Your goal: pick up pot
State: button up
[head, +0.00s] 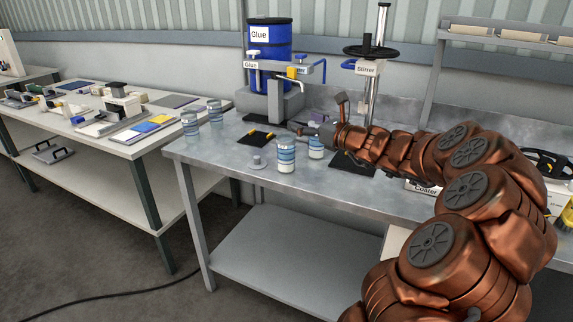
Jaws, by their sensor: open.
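Several small pots with blue and white bands are in the head view. One pot (286,156) stands upright near the front of the metal bench. Another pot (316,148) stands just behind and to its right, close below my gripper. Two more pots, one (190,122) at the bench's left corner and one (215,112) beside it, stand further left. Which one is meant, I cannot tell. My gripper (304,128) reaches left over the bench, above and behind the two front pots. It is open, with nothing seen in it. Its fingers are small and partly hard to make out.
A blue glue drum (270,48) on a grey stand and a stirrer (367,68) stand at the back. A black mat (254,138) and a small grey lidlike piece (258,162) lie left of the front pots. A cluttered white table (100,150) stands left.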

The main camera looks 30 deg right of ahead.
aim_at(293, 141)
notch_tip(293, 141, down, 8)
jog(key=shift+d+f, duration=0.15)
jog(key=shift+f, duration=0.05)
jog(key=shift+x, duration=1)
jog(key=shift+r+x, duration=0.1)
jog(key=shift+x, duration=1.25)
jog(key=shift+r+x, duration=0.15)
jog(key=shift+x, duration=1.25)
grip_shut()
jog(key=shift+r, duration=0.1)
